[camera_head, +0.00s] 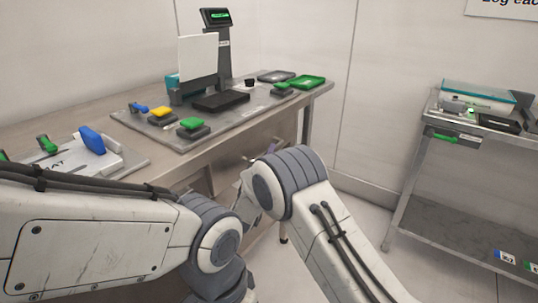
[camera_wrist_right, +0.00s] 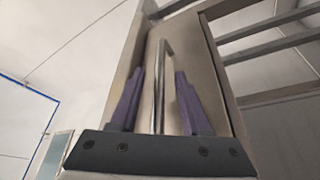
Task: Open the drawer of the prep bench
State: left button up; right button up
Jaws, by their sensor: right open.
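The prep bench (camera_head: 150,166) runs along the left wall in the head view. In the right wrist view the pale beige drawer front (camera_wrist_right: 206,75) carries a slim metal bar handle (camera_wrist_right: 166,58). My right gripper (camera_wrist_right: 160,73) has its purple fingers apart, one on each side of the handle. No contact with the bar is clear. In the head view my right gripper (camera_head: 266,150) shows only in part beside the bench's edge, behind my own wrist. My arms hide much of the bench front there. My left gripper is out of view.
A second metal bench (camera_head: 455,130) stands at the right. Floor shows between the benches.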

jog(key=shift+x, duration=1)
jog(key=shift+c, duration=0.4)
grip_shut()
dwell(0.4)
